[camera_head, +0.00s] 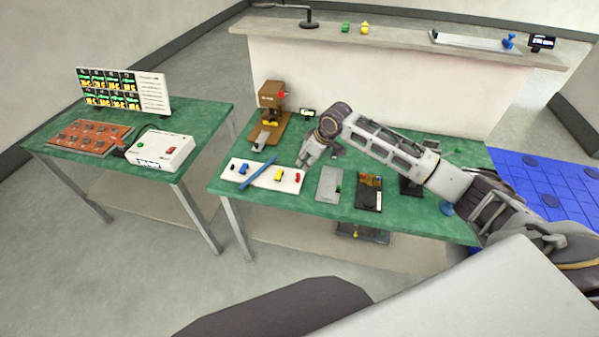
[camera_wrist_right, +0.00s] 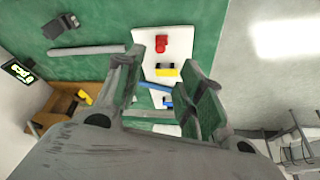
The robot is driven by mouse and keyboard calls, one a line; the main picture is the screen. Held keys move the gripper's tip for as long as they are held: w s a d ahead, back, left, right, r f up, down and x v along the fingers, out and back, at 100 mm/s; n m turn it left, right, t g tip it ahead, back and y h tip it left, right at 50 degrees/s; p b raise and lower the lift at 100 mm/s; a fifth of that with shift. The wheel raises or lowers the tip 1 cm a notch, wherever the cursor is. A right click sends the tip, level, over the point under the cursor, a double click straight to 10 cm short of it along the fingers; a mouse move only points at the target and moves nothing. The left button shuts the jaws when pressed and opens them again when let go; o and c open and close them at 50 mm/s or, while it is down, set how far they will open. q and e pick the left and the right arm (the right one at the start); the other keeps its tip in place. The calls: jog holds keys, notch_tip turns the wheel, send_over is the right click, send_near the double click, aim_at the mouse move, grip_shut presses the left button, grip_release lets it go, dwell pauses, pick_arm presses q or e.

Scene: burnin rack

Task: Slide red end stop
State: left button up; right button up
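The red end stop (camera_head: 298,177) sits near the right end of a white board (camera_head: 233,176) on the green table. In the right wrist view the red piece (camera_wrist_right: 161,44) lies near the top of the white board. A yellow block (camera_wrist_right: 167,71) and a blue bar (camera_wrist_right: 155,87) lie lower down. My right gripper (camera_head: 303,162) hangs above the table by the board's right end. In the wrist view its two fingers (camera_wrist_right: 163,60) are spread, with nothing gripped between them; the red piece appears just beyond the tips. My left gripper is not in view.
A brown press-like stand (camera_head: 270,105) is behind the board. A grey plate (camera_head: 328,185) and a black device (camera_head: 369,196) stand to its right. A second table with a white box (camera_head: 160,148) and an orange tray (camera_head: 88,137) is at left.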

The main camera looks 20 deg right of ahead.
aim_at(298, 174)
jog(key=shift+x, duration=4.9)
jog(key=shift+c, duration=0.5)
grip_shut()
